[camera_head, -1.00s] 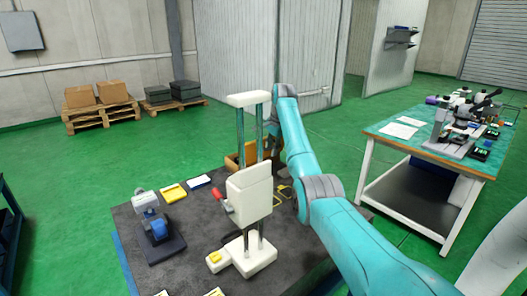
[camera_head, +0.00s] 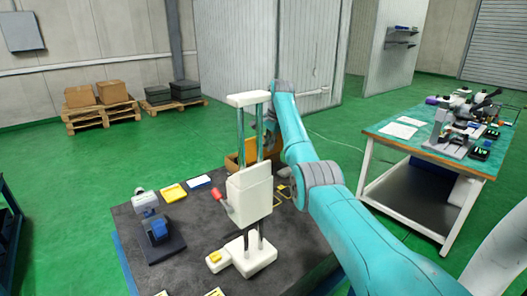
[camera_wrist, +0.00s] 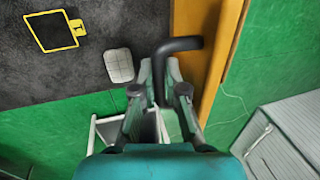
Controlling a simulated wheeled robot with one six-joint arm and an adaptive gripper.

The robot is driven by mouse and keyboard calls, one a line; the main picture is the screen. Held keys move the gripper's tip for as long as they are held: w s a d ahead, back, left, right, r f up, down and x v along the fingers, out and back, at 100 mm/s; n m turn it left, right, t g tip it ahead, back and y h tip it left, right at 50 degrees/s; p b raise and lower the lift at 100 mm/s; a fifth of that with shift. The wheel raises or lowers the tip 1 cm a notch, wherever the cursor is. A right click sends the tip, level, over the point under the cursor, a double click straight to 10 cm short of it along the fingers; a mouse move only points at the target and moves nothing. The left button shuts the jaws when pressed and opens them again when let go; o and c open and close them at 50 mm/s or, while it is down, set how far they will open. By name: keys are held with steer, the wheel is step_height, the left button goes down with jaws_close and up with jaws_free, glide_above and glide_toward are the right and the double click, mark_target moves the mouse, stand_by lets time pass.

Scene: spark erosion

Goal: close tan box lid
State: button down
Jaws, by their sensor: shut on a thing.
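The tan box (camera_head: 232,163) stands at the far edge of the dark work table, partly hidden behind the white press and my arm. A tan panel, which looks like its lid, shows between the press columns; its angle is hard to tell. In the wrist view a tan strip (camera_wrist: 225,55) of the box or lid runs down the right of centre. A dark bent handle (camera_wrist: 182,44) reaches from it to between my fingers. My gripper (camera_wrist: 163,75) is shut on this handle. In the head view the gripper is mostly hidden behind the press.
The white press (camera_head: 249,190) with a red-tipped lever stands in front of the box, close to my arm. A small grey-and-blue device (camera_head: 157,230) and yellow and white trays are on the table (camera_head: 195,230). A workbench with microscopes (camera_head: 440,130) stands at right.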

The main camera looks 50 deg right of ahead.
steer(key=shift+w+r, duration=0.1)
steer(key=shift+w+d+r, duration=0.25)
steer(key=shift+w+r, duration=0.15)
steer(key=shift+w, duration=0.45)
steer(key=shift+x, duration=1.05)
steer(key=shift+w, duration=0.2)
steer(key=c, duration=1.3)
jaws_free()
steer(key=shift+r, duration=0.1)
